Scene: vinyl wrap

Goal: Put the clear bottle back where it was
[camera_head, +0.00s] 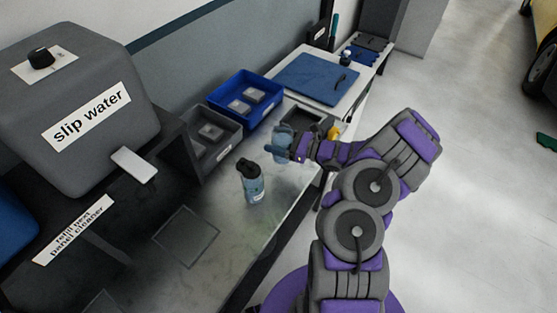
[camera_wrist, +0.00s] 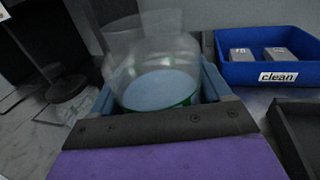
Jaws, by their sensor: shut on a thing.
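My gripper (camera_head: 279,148) reaches over the pale bench top, near the grey and blue bins. In the wrist view its blue fingers (camera_wrist: 158,92) are shut around the clear bottle (camera_wrist: 150,55), a see-through body with a bluish inside and a green band low down. In the head view the held bottle (camera_head: 284,133) shows only as a small pale blue shape at the fingers. I cannot tell whether its base touches the bench.
A second bottle (camera_head: 252,184), bluish with a black cap, stands on the bench left of my gripper. A blue bin (camera_wrist: 268,70) labelled "clean" and a grey bin (camera_head: 222,153) stand behind. A dark tray (camera_head: 302,117) lies beyond. A square outline (camera_head: 186,237) marks bare bench at the front.

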